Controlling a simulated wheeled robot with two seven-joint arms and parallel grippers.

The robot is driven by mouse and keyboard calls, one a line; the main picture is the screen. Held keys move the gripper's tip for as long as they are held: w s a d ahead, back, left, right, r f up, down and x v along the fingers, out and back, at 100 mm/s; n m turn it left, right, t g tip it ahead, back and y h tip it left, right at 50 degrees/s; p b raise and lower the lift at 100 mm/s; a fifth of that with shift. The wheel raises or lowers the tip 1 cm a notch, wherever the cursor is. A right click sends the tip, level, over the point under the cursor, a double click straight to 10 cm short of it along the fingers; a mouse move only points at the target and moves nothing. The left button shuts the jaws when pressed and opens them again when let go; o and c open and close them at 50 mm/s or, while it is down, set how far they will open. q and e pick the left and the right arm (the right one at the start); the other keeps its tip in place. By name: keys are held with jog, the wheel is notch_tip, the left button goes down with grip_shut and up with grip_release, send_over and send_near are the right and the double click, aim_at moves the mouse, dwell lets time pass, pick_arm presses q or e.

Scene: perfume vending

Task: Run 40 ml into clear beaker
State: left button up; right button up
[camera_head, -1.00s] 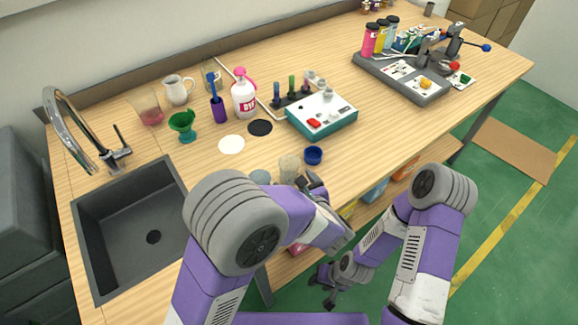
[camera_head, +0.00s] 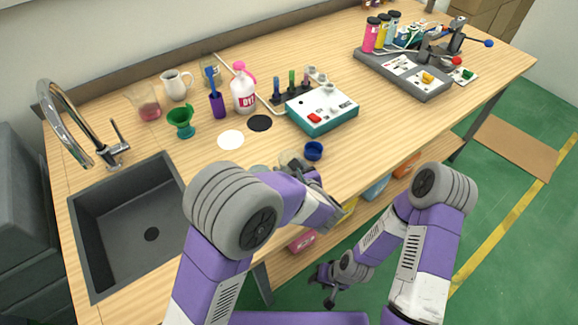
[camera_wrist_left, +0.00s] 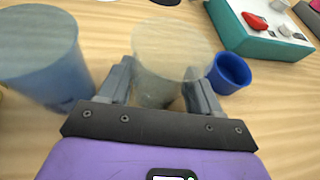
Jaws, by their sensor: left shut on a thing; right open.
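A clear, faintly tinted beaker (camera_wrist_left: 172,50) stands between the fingers of my left gripper (camera_wrist_left: 162,92) in the left wrist view, and the gripper is shut on it. In the head view this beaker (camera_head: 291,158) is near the table's front edge, partly hidden by my left arm. I cannot tell whether it touches the table. My right gripper (camera_head: 325,284) is open and empty, low in front of the table. A teal-sided box (camera_head: 322,122) with a white top and red button stands behind the beaker; its red button (camera_wrist_left: 255,21) also shows in the left wrist view.
A bluish beaker (camera_wrist_left: 38,55) stands close left of my left gripper, and a small blue cup (camera_wrist_left: 230,72) close right. Further back are a white bottle (camera_head: 243,96), a green goblet (camera_head: 181,121) and a purple holder (camera_head: 217,105). A sink (camera_head: 125,220) is at left.

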pick_arm(q)
jog(key=shift+r+p, duration=1.85)
jog(key=shift+r, duration=3.2)
